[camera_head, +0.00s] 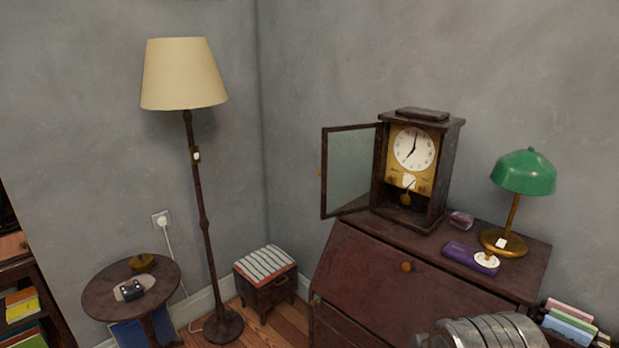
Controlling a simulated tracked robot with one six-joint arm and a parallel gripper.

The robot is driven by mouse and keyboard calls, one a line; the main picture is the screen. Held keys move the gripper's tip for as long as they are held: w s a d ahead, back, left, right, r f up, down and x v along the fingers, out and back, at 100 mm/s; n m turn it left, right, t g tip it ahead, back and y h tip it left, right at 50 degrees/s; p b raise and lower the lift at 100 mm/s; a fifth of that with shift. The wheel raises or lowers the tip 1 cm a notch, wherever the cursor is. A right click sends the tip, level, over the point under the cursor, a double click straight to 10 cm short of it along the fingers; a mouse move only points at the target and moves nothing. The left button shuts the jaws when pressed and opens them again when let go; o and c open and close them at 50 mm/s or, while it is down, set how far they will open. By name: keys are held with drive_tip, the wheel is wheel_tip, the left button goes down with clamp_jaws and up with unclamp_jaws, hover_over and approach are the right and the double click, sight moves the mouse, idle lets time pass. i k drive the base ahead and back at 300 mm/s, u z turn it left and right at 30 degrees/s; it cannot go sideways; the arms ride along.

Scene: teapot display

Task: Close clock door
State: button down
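A dark wooden clock (448,170) with a white round face stands upright on top of a brown slant-front desk (375,262). Its glass-paned door (350,172) is hinged at the clock's left front edge and stands wide open, swung out to the left. The pendulum and gold panel inside the case are in plain sight. A ribbed grey metal part (485,333), which looks like part of my arm, shows at the bottom edge. My gripper's fingers are not in view.
A green desk lamp (522,172), a purple box (470,257) and a small dark pink object (460,220) stand on the desk right of the clock. A floor lamp (185,75), striped stool (265,280) and round table (95,295) are to the left.

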sight(322, 173)
drive_tip(key=k, duration=1.3)
drive_tip(key=u, duration=0.45)
drive_tip(key=i, duration=0.95)
drive_tip(key=u, duration=0.75)
drive_tip(key=i, duration=1.1)
drive_tip(key=u, duration=0.05)
